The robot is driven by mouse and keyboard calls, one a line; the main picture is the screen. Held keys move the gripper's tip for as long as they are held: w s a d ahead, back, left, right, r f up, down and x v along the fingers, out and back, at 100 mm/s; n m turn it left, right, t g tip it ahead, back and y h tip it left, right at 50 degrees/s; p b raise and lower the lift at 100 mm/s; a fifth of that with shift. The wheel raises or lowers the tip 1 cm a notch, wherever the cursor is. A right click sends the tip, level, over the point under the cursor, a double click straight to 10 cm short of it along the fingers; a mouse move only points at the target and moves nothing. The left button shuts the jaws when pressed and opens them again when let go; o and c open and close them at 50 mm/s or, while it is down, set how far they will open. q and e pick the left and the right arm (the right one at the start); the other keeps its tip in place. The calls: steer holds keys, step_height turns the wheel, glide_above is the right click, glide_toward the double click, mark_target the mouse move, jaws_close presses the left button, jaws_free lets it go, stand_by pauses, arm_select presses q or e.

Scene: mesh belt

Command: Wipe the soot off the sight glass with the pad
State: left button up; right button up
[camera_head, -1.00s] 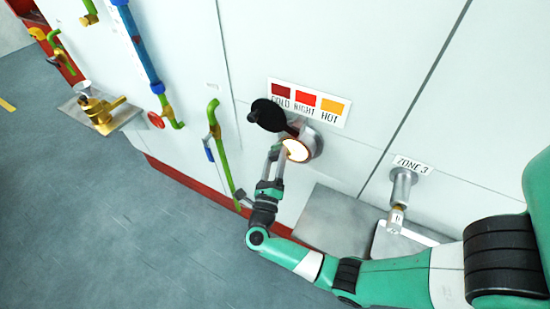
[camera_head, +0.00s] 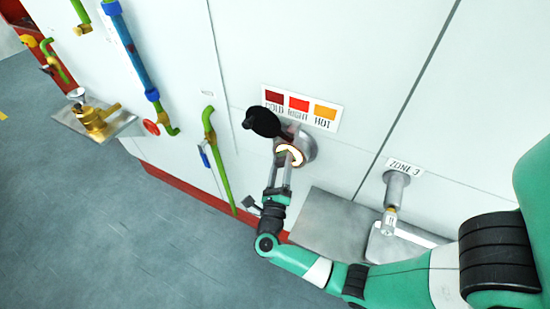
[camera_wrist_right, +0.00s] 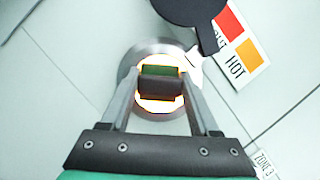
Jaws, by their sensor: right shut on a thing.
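The sight glass (camera_head: 290,152) glows white with an orange edge inside a round metal ring on the white wall. It also shows in the right wrist view (camera_wrist_right: 160,104). My right gripper (camera_head: 287,161) is in front of the glass, its fingers shut on the pad (camera_wrist_right: 158,88), a small dark grey block with a green side. In the right wrist view the pad covers the middle of the glass; I cannot tell whether it touches it. Soot is hard to make out on the bright glass. A black round cover (camera_head: 262,122) is swung to the upper left, off the glass. My left gripper is out of view.
A COLD, RIGHT, HOT colour chart (camera_head: 301,107) is just above the glass. A metal shelf (camera_head: 328,226) juts out below right, near a ZONE 3 fitting (camera_head: 394,190). A green pipe (camera_head: 220,165) runs down the wall on the left.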

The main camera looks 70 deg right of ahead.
mark_target(296, 156)
steer(key=shift+s, duration=0.25)
steer(key=s+p, duration=0.1)
steer(key=s, duration=0.2)
steer(key=shift+s+a, duration=0.1)
steer(key=shift+s, duration=0.1)
steer(key=w+b, duration=0.2)
steer(key=shift+w+f, duration=0.15)
steer(key=shift+w, duration=0.6)
